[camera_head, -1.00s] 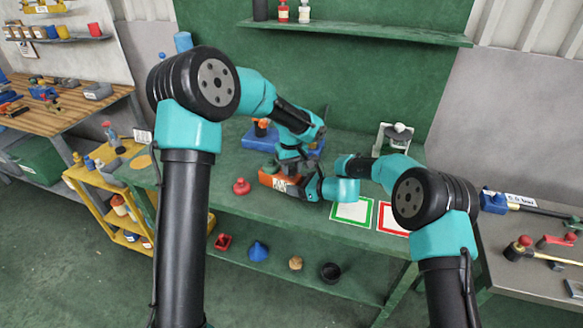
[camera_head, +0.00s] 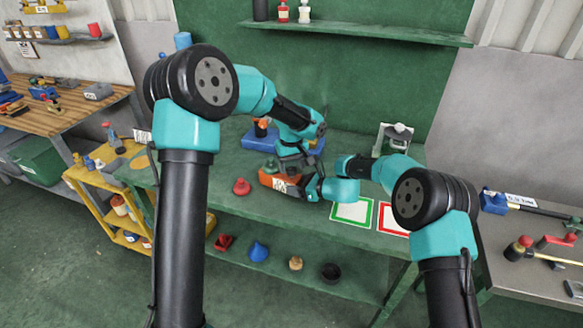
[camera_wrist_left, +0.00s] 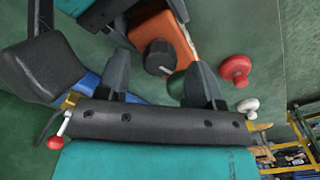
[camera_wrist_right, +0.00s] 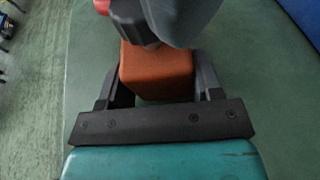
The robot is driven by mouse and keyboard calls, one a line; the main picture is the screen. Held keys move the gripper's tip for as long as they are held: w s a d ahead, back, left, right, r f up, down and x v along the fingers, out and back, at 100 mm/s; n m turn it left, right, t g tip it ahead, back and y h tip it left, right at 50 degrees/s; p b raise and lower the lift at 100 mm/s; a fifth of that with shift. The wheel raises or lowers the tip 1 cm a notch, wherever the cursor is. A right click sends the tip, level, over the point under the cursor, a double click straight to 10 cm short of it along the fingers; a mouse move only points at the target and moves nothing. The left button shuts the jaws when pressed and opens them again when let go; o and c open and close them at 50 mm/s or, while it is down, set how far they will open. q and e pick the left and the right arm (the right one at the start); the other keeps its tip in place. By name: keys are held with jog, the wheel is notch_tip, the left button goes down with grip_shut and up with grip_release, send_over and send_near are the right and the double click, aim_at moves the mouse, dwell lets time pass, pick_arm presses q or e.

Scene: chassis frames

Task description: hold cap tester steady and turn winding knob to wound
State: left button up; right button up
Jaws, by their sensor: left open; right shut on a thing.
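The cap tester is an orange box (camera_head: 266,179) with a white label, on the green bench. My right gripper (camera_wrist_right: 160,85) is shut on the tester's orange body (camera_wrist_right: 157,75), one finger on each side. A dark shape covers the tester's top in the right wrist view.
A red knob-shaped piece (camera_head: 241,187) stands on the bench left of the tester. A blue tray (camera_head: 255,141) is behind. Green-framed (camera_head: 351,212) and red-framed (camera_head: 393,219) mats lie to the right. A grey-and-white device (camera_head: 393,138) stands at the back right.

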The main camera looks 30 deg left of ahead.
aim_at(291, 169)
pick_arm(q)
notch_tip(291, 169, up, 11)
dwell(0.4)
jog(key=n, duration=0.5)
dwell(0.4)
jog(key=shift+f, duration=0.1)
notch_tip(291, 169, down, 12)
jog(key=shift+r, duration=0.1)
dwell(0.7)
jog(key=c, duration=0.9)
